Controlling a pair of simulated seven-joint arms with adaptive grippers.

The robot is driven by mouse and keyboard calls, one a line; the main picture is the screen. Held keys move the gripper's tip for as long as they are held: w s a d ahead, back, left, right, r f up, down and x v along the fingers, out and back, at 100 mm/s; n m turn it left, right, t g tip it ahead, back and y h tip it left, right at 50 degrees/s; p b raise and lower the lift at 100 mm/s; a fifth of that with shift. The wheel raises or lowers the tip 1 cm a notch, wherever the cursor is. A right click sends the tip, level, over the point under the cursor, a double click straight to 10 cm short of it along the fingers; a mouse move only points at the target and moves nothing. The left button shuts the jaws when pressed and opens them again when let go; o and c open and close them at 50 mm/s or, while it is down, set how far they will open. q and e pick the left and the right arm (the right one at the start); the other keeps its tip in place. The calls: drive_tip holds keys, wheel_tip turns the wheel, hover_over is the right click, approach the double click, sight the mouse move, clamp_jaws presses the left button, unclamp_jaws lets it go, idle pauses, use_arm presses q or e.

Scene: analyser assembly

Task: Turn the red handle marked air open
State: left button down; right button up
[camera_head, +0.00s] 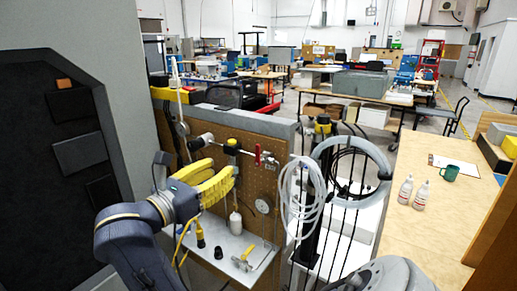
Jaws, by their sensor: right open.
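The red handle (257,154) is small and stands upright on a metal pipe fitting on the brown pegboard panel (220,125), left of centre. Its marking is too small to read. No object shows between the fingers.
Below the panel, a shelf (215,262) holds a hammer-like tool (243,258) and small dark-and-yellow parts. Coiled hoses (300,195) hang right of the handle. A dark cabinet (75,150) stands left. A wooden table (430,225) with bottles and a green mug (449,172) is right.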

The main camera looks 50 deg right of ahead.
sight(257, 148)
drive_tip(key=d, duration=0.5)
drive_tip(key=w+d, duration=0.1)
drive_tip(key=d, duration=0.5)
drive_tip(key=w+d, duration=0.1)
drive_tip(key=d, duration=0.5)
drive_tip(key=shift+d+f, duration=0.15)
drive_tip(key=shift+o, duration=0.2)
clamp_jaws()
